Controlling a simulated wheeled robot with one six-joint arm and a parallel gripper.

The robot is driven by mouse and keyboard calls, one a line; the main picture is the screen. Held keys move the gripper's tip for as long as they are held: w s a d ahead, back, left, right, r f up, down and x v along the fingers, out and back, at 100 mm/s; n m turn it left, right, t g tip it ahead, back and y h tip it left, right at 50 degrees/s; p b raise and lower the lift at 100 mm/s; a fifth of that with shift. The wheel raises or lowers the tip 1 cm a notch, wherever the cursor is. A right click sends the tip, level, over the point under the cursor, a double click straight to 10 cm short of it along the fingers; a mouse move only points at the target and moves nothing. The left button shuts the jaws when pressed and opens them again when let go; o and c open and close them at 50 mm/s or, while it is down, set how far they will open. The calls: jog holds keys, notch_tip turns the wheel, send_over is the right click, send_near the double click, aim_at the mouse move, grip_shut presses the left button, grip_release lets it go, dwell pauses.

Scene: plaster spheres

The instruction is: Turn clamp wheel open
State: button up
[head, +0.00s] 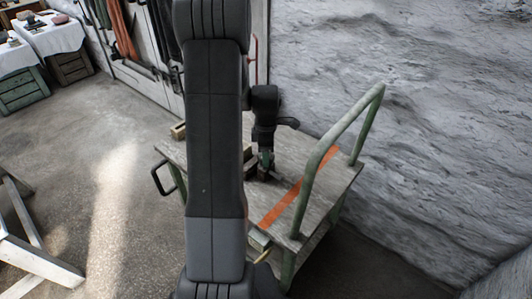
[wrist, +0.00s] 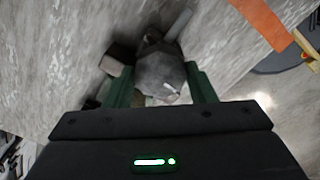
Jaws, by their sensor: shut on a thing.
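My gripper (head: 266,160) points down over the top of a cart, left of its orange stripe. In the wrist view its two green fingers (wrist: 161,82) stand on either side of a dark grey, faceted knob-like thing, which I take for the clamp wheel (wrist: 158,72). The gripper is shut on it. A grey bar sticks out from behind the wheel toward the upper right, and a brownish block (wrist: 118,56) sits beside it at the left. In the head view the wheel is mostly hidden by the gripper, and its turn angle cannot be told.
The cart (head: 290,158) has a worn pale top, an orange stripe (head: 285,200) and a green rail (head: 325,150) at the right. A rough grey wall stands close behind. Cloth-covered tables (head: 50,38) are at the far left. Open floor (head: 110,180) lies left of the cart.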

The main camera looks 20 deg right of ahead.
jog(key=shift+n, duration=0.6)
jog(key=o, duration=1)
jog(key=shift+r, duration=0.1)
notch_tip(320, 180, up, 14)
jog(key=shift+f+p, duration=0.15)
jog(key=shift+p, duration=0.55)
jog(key=shift+f, duration=0.15)
